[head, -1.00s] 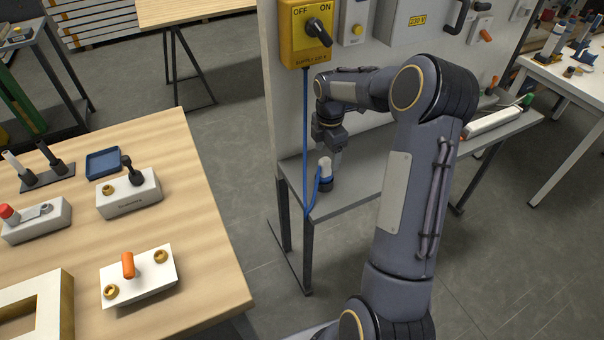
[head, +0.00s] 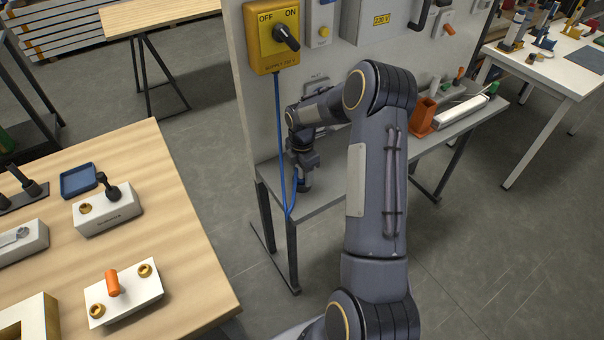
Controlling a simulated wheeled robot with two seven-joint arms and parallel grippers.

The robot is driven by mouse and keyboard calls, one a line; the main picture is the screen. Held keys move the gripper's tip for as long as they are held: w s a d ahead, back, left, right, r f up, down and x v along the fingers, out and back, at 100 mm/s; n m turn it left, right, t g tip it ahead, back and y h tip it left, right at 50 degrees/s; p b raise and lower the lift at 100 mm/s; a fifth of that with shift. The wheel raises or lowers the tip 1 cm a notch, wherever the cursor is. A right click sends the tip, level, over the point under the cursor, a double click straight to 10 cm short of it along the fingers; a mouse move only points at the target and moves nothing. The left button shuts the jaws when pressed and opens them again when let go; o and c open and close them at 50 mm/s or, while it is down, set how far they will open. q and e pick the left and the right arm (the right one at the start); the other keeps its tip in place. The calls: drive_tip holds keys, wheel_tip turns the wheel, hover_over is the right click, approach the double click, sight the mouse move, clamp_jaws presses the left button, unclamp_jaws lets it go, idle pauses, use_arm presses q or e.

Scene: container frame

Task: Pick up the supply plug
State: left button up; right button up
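The supply plug (head: 304,184) stands upright on the narrow grey shelf (head: 328,194) in the head view, with the blue cable (head: 278,120) running from it up to the yellow supply box (head: 272,40). My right gripper (head: 303,170) points down directly at the plug and covers its white upper part; only the dark lower part shows. The fingers are too small and hidden to tell whether they are open or shut on it. My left gripper is not in view.
An upright panel stands close behind the shelf. An orange holder (head: 421,116) and a long white bar (head: 461,112) lie farther right on the shelf. A wooden table (head: 185,250) with several fixtures is at the left. Grey floor lies between.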

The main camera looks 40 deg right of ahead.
drive_tip(key=c, duration=1.1)
drive_tip(key=shift+r, duration=0.1)
drive_tip(key=shift+r, duration=0.55)
drive_tip(key=s+a+r, duration=0.3)
drive_tip(key=s+r, duration=0.3)
drive_tip(key=r, duration=0.2)
drive_tip(key=s+a+r, duration=0.4)
drive_tip(key=s+r, duration=0.2)
drive_tip(key=r, duration=0.2)
drive_tip(key=shift+r, duration=0.15)
